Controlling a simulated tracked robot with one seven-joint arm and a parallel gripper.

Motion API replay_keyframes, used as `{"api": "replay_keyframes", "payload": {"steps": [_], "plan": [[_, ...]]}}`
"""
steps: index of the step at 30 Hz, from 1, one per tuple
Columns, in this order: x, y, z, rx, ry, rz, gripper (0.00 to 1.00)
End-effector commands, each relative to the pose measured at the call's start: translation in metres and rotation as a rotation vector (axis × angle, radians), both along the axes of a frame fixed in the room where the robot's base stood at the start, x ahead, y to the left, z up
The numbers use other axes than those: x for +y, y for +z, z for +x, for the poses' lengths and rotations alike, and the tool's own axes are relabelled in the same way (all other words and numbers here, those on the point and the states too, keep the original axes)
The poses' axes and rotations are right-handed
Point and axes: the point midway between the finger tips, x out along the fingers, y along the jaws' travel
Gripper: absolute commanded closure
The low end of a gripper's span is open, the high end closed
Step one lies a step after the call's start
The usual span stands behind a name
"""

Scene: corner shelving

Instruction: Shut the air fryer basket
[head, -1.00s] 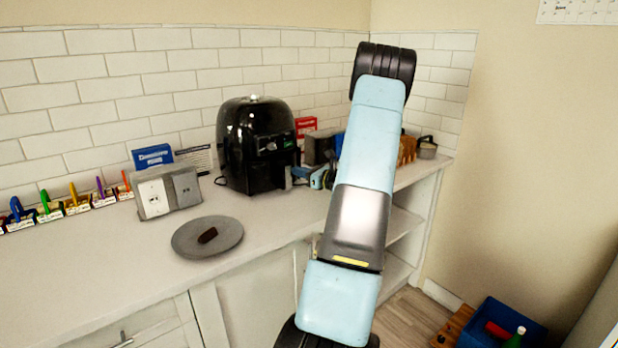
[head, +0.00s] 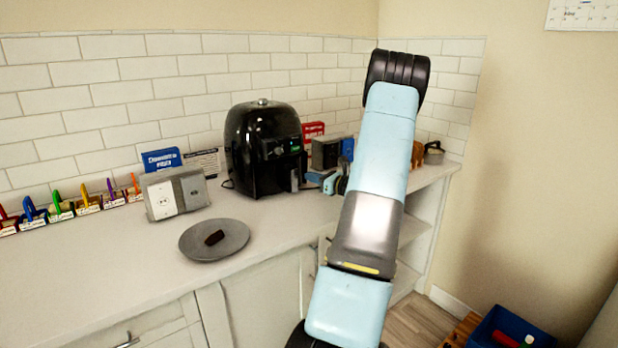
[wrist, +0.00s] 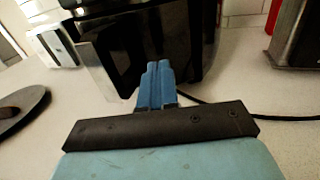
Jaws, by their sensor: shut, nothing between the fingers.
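The black air fryer (head: 264,140) stands on the counter against the tiled wall. Its basket is at the lower front, with a grey handle (head: 294,180); in the head view the basket looks roughly flush with the body, but I cannot tell whether a small gap is left. My gripper (head: 312,178) is just right of the handle, partly hidden by my arm. In the wrist view my gripper (wrist: 158,70) has its blue fingers together and empty, before the dark front of the air fryer (wrist: 185,40). The silver handle (wrist: 108,68) shows left of the fingers.
A grey plate (head: 214,240) with a dark brown item lies on the counter. A grey socket box (head: 176,192) stands left of the air fryer. Boxes and a pot (head: 433,153) are on the right. A black cable (wrist: 225,108) runs over the counter.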

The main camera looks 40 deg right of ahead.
Motion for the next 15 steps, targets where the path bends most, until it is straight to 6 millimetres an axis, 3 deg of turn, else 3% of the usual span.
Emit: {"api": "replay_keyframes", "payload": {"steps": [9, 15], "plan": [[-0.017, 0.000, -0.060, 0.001, -0.003, 0.000, 1.00], [-0.025, -0.001, -0.089, 0.002, -0.003, 0.000, 1.00]]}}
